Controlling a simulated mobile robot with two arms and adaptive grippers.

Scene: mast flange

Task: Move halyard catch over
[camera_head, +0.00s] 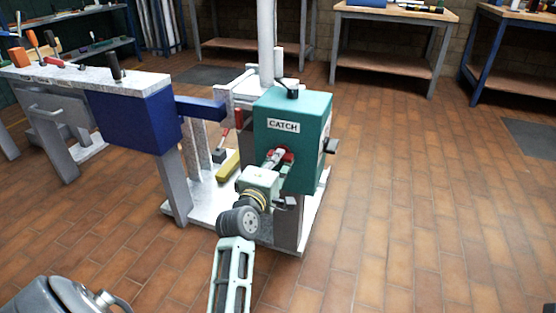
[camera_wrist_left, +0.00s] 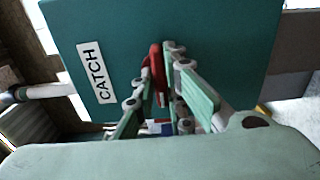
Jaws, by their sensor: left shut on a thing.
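A teal box (camera_head: 312,118) with a white label reading CATCH (camera_head: 283,126) stands on the mast stand. It also fills much of the left wrist view (camera_wrist_left: 225,40). A red catch lever (camera_wrist_left: 155,65) sticks out from the box's front face. My left gripper (camera_head: 277,157) reaches up to that face and is shut on the red lever. In the left wrist view its fingers (camera_wrist_left: 160,78) lie on either side of the lever, which they partly hide. My right gripper is in neither view.
A white mast (camera_head: 267,40) rises behind the box. A blue block (camera_head: 140,118) and a bench with tools (camera_head: 75,82) stand to the left. A yellow part (camera_head: 228,166) lies on the pale base plate (camera_head: 205,200). Tables line the back; the tiled floor at right is clear.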

